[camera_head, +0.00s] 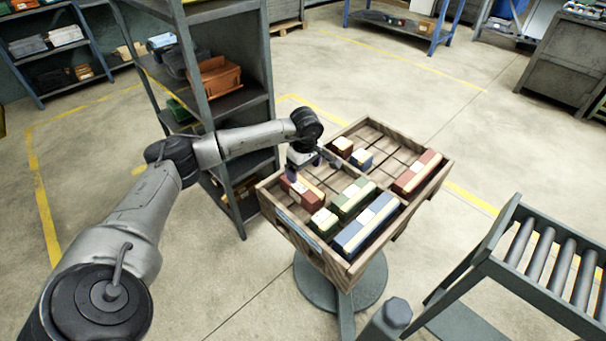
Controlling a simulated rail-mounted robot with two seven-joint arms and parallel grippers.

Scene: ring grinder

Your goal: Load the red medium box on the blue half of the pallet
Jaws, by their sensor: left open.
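The pallet (263,204) is a shallow wooden crate on a round grey pedestal, with a divider across its middle. A blue strip (291,222) marks the outside of its near-left wall. A red box of middle size (305,194) with a pale band lies in the near half, by the left wall. My left gripper (296,172) is open just above this red box, partly covering its far end. I cannot tell whether the fingers touch it. My right gripper is not in view.
Near half: a small green box (323,221), a longer green box (352,199) and a long blue box (366,226). Far half: small red (342,147) and blue (362,159) boxes, a long red box (418,174). A shelf (225,101) stands left, a roller conveyor (540,262) right.

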